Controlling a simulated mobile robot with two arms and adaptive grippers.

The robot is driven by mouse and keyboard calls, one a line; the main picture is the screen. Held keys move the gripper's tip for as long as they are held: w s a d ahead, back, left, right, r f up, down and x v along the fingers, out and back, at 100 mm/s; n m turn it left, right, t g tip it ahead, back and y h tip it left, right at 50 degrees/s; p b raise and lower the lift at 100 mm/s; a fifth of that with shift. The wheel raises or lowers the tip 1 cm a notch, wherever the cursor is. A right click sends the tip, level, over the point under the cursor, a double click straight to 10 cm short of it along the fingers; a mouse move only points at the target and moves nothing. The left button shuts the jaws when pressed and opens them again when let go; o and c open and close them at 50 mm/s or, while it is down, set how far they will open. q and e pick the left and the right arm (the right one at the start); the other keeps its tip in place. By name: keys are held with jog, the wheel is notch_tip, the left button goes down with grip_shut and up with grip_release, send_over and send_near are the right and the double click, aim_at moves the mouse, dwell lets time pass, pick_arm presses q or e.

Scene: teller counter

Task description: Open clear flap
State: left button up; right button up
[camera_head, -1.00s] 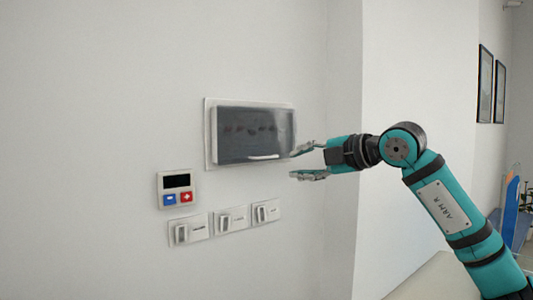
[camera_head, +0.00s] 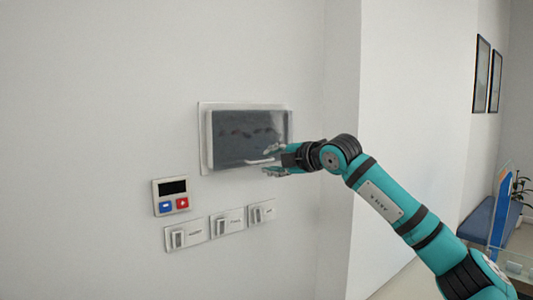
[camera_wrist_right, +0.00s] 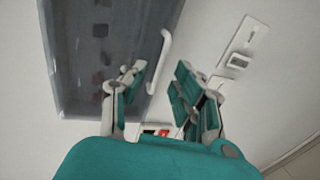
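The clear flap (camera_head: 248,134) is a see-through, greyish cover over a white-framed wall panel, and it looks closed. A white bar handle (camera_head: 261,161) runs along its lower edge. My right gripper (camera_head: 270,160) is at the lower right of the flap, close to the handle. In the right wrist view the right gripper (camera_wrist_right: 160,90) has its fingers spread apart. The flap (camera_wrist_right: 105,50) is at the upper left there, and the handle (camera_wrist_right: 159,60) shows just beyond the gap between the fingers. Whether a finger touches the handle I cannot tell. My left gripper is in neither view.
A small keypad (camera_head: 172,195) with a dark display and blue and red buttons is mounted below left of the panel. Several white switches (camera_head: 228,221) line the wall below. A wall corner stands right of the panel. The wall left of the panel is bare.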

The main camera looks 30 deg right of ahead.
jog(key=shift+p+x, duration=0.4)
jog(key=shift+x, duration=1)
jog(key=shift+c, duration=0.4)
grip_shut()
